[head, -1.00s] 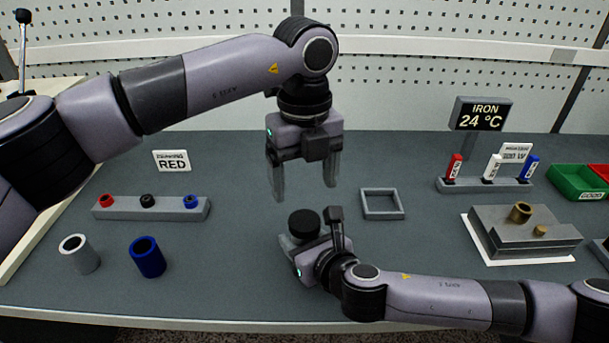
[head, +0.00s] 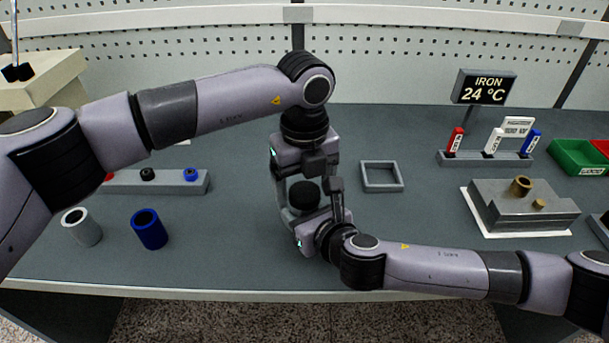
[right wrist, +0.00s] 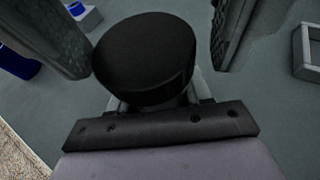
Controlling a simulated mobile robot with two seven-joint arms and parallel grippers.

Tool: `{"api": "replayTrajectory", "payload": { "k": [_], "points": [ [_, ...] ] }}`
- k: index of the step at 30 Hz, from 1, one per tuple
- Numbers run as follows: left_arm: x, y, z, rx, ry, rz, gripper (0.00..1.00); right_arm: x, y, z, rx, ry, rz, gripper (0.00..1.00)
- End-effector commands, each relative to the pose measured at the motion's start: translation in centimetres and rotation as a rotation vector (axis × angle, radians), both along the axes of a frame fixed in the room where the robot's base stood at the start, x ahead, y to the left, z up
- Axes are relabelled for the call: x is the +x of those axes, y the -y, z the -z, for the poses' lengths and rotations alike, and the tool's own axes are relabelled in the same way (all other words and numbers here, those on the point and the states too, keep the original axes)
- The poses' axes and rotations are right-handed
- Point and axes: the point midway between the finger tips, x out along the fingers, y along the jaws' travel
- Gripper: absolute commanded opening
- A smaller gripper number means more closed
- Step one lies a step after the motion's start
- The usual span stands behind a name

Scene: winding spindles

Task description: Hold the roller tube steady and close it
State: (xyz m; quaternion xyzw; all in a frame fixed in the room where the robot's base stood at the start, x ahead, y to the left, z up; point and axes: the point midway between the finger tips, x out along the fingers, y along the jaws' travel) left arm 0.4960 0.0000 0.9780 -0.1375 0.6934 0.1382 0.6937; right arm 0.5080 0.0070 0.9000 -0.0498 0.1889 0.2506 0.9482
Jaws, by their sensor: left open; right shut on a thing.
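A round black cap (head: 304,193) sits at my right gripper (head: 303,214), on top of what that gripper holds. The roller tube's body is hidden by the right gripper, which is shut on it. Whether the cap is fully seated I cannot tell. My left gripper (head: 303,190) points straight down from above, open, with its fingers on either side of the black cap. In the right wrist view the cap (right wrist: 145,55) fills the middle. The left gripper's fingers (right wrist: 140,32) flank it there, with visible gaps.
A grey tube (head: 79,230) and a blue tube (head: 149,231) stand at the left. Behind them is a grey cap rack (head: 165,186). An empty square frame (head: 381,189) lies right of the grippers. A metal block (head: 500,215), marker holder and green bin (head: 580,158) are farther right.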

Motion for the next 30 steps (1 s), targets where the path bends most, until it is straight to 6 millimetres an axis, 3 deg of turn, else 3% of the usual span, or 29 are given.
{"api": "replayTrajectory", "payload": {
  "k": [5, 6, 11, 20, 30],
  "points": [
    [0.01, -0.02, 0.01, 0.000, 0.000, 0.000, 0.79, 0.01, 0.01, -0.01, 0.000, 0.000, 0.000, 0.00],
    [0.01, -0.02, 0.01, 0.000, 0.000, 0.000, 0.73, 0.00, 0.01, 0.00, 0.000, 0.000, 0.000, 0.00],
    [0.01, -0.03, -0.01, 0.000, 0.000, 0.000, 0.20, 0.00, 0.01, 0.00, 0.000, 0.000, 0.000, 0.00],
    [0.01, -0.03, -0.02, 0.001, 0.000, 0.042, 0.19, 0.02, 0.02, 0.00, 0.000, 0.000, 0.001, 0.00],
    [0.00, -0.04, 0.01, 0.001, -0.002, 0.462, 0.19, 0.03, 0.04, 0.00, 0.000, 0.000, 0.001, 0.00]
  ]
}}
